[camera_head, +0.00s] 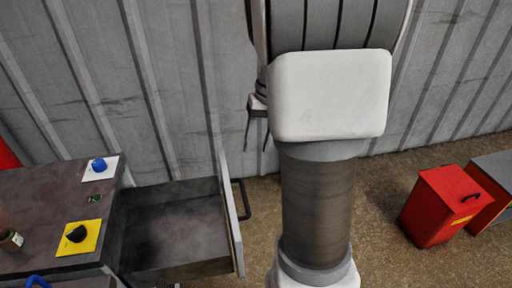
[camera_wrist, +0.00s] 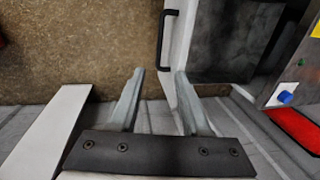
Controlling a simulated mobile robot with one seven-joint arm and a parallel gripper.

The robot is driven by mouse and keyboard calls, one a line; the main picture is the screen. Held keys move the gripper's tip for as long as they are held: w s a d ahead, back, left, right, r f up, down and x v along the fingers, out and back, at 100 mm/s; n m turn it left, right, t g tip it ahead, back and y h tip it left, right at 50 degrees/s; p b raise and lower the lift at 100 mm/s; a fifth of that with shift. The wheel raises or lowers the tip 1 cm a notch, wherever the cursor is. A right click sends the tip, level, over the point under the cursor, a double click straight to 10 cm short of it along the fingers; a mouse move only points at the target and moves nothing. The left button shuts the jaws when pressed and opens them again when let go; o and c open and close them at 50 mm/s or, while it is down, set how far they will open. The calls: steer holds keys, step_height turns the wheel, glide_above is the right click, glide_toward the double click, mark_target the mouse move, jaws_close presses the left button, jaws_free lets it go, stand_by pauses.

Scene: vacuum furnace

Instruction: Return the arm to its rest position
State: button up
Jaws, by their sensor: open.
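My gripper (camera_head: 256,148) hangs beside my arm in the head view, partly hidden behind a white arm link. Its two fingers are apart with nothing between them. In the wrist view my gripper (camera_wrist: 160,76) is also open and empty, and its fingers point toward the floor and the drawer front. My arm is folded up in the middle of the head view, in front of the ribbed wall.
A drawer (camera_head: 233,230) stands pulled out, its black handle (camera_head: 242,200) facing right; its visible inside is empty. The workbench (camera_head: 40,195) holds a blue knob (camera_head: 98,164) and a yellow plate (camera_head: 90,241). A red box (camera_head: 430,205) stands right. Floor between is clear.

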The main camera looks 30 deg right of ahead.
stand_by(0.4)
steer(key=s+a+r+n+t+h+p, duration=0.2)
steer(key=s+a+r+n+t+p, duration=0.2)
steer(key=s+a+r+p, duration=0.6)
steer(key=s+a+r, duration=0.4)
steer(key=a+r, duration=0.2)
steer(key=r, duration=0.1)
steer(key=shift+a+r+t, duration=0.3)
steer(key=shift+r+t, duration=0.1)
steer(key=shift+d, duration=0.1)
